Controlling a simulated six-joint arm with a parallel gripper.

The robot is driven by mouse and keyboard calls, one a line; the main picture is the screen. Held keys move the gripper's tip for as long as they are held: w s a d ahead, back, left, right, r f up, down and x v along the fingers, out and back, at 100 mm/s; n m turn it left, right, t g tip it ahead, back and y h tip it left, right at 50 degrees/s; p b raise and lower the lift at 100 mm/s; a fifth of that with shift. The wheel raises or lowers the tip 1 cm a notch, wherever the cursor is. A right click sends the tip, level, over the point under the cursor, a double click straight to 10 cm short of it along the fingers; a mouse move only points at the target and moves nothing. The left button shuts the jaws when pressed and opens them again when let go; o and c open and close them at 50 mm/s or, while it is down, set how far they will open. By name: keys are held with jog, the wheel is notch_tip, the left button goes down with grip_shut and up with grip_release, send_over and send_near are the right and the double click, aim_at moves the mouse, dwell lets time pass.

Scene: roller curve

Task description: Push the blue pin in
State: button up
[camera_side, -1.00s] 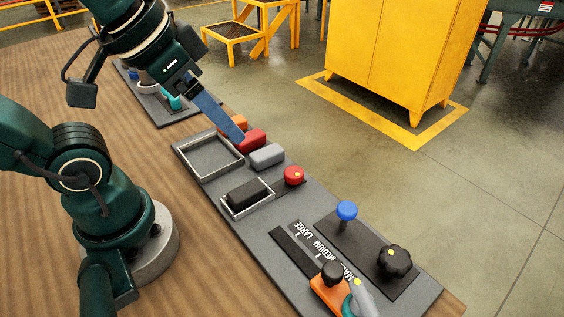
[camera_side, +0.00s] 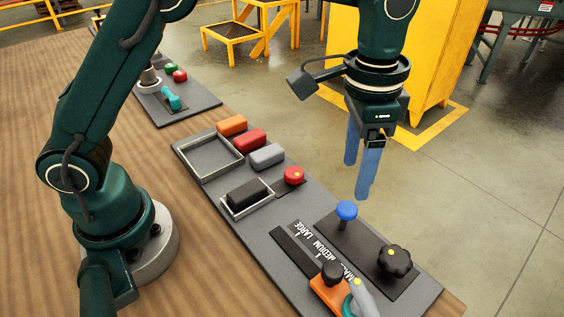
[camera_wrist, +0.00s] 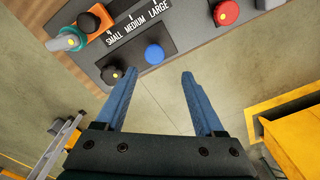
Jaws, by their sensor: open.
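The blue pin (camera_side: 346,211) has a round blue head on a short stem and stands up from a dark plate on the grey panel. My gripper (camera_side: 358,177) is above the pin's head in the side view, pointing down, with its two blue fingers apart and nothing between them. In the wrist view the blue pin (camera_wrist: 154,54) is ahead of the fingertips, between their lines and clear of them. My gripper (camera_wrist: 159,76) shows open there too.
A black knob (camera_side: 395,261) stands beside the pin on the same plate. A red button (camera_side: 293,176), a size scale (camera_side: 316,250) and an orange slider with a black knob (camera_side: 331,283) are nearby. Coloured blocks (camera_side: 250,140) and a tray (camera_side: 210,157) lie farther along the panel.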

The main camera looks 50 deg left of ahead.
aim_at(348, 208)
jog(key=shift+s+d+f, duration=0.15)
jog(key=shift+s+f, duration=0.05)
jog(key=shift+f, duration=0.35)
jog(key=shift+s+d+f, duration=0.15)
jog(key=shift+f, duration=2.6)
grip_shut()
